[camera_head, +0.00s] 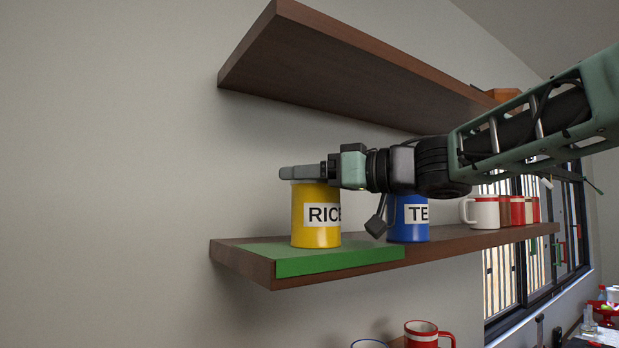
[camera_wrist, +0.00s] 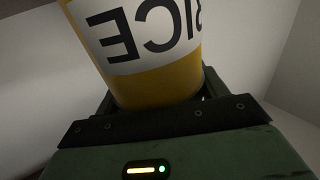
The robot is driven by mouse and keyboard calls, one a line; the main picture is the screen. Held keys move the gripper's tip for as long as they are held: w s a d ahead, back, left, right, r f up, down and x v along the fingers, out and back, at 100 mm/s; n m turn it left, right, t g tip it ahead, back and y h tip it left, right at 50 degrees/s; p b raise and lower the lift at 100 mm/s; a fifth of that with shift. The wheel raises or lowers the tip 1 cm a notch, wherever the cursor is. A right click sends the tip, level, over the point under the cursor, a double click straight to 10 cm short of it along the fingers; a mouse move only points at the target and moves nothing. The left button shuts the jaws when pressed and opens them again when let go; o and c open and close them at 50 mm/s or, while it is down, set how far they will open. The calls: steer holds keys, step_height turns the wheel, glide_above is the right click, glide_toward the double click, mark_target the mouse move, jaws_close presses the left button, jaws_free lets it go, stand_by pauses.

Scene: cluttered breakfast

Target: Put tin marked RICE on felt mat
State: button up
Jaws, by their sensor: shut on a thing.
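The yellow tin marked RICE (camera_head: 316,228) is upright over the green felt mat (camera_head: 340,263) at the left end of the lower shelf. Its base appears at or very near the mat; I cannot tell whether it touches. My gripper (camera_head: 303,173) is shut on the tin near its top, reaching in from the right. In the wrist view the tin (camera_wrist: 155,85) fills the space between the fingers, its label upside down. The tin's top is hidden by my gripper.
A blue tin marked TE (camera_head: 408,222), its label partly hidden, stands just right of the mat. A white mug (camera_head: 482,212) and red mugs (camera_head: 518,211) stand farther right on the lower shelf (camera_head: 480,241). An upper shelf (camera_head: 340,75) overhangs my arm. Mugs (camera_head: 424,334) stand below.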

steer(key=o, duration=1.3)
steer(key=b+v, duration=0.3)
steer(key=v, duration=0.9)
steer(key=shift+b, duration=0.4)
